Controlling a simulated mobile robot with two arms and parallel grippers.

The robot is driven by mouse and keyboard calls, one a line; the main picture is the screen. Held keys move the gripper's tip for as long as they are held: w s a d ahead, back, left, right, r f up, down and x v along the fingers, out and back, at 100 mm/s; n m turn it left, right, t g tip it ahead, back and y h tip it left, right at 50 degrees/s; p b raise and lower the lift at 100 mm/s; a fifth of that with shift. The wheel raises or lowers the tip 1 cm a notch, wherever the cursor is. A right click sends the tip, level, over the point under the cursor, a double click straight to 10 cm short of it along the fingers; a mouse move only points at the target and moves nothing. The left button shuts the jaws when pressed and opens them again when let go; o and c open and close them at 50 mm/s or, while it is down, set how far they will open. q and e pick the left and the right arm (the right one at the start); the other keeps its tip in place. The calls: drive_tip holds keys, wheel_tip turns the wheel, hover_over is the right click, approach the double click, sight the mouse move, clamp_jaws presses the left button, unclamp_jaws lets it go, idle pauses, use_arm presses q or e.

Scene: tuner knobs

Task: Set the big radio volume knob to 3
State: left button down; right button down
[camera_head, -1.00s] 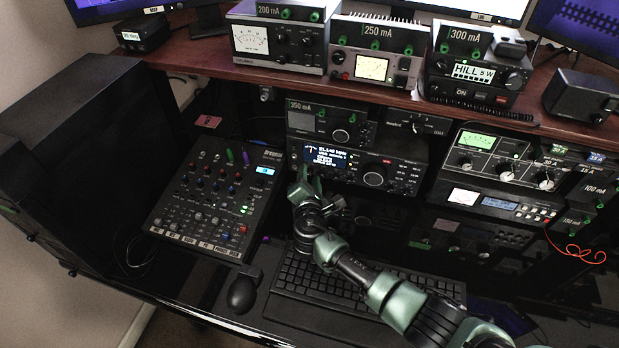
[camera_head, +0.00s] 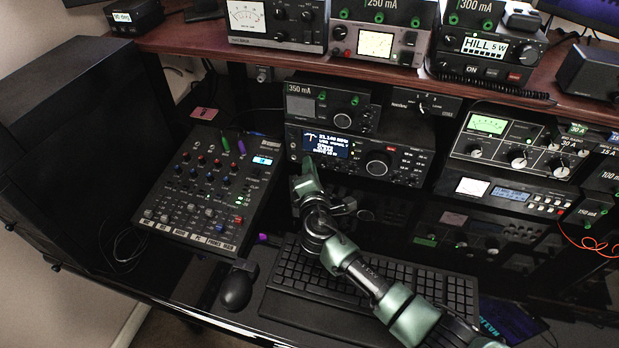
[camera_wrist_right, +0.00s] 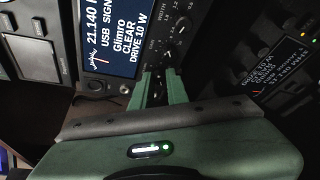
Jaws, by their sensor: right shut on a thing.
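The big radio (camera_head: 405,148) is a black unit with a lit blue display (camera_head: 327,143) and a large round dial (camera_head: 377,165). My right gripper (camera_head: 309,165) is at the lower left of its front panel, just under the display. In the right wrist view the radio display (camera_wrist_right: 118,30) appears turned on its side. There the green fingers of my right gripper (camera_wrist_right: 159,78) are close together at the row of small knobs. They are shut on a small knob, which they mostly hide. Its setting cannot be read. My left gripper is not in view.
A mixer (camera_head: 215,190) lies left of the radio. A keyboard (camera_head: 290,285) and a mouse (camera_head: 236,288) lie under and beside my right arm. Another radio (camera_head: 350,106) sits on top of the big radio. A wooden shelf (camera_head: 210,45) with more equipment overhangs behind.

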idle(0.4)
drive_tip(key=c, duration=1.4)
unclamp_jaws()
drive_tip(key=shift+s+d+r, duration=0.1)
drive_tip(key=shift+s+r, duration=0.1)
drive_tip(key=shift+s, duration=1.1)
drive_tip(key=shift+s+d+r, duration=0.1)
drive_tip(key=shift+s+r, duration=0.05)
drive_tip(key=shift+s, duration=1.15)
drive_tip(key=shift+s+d+r, duration=0.1)
drive_tip(key=shift+s+r, duration=0.1)
drive_tip(key=shift+s, duration=1.1)
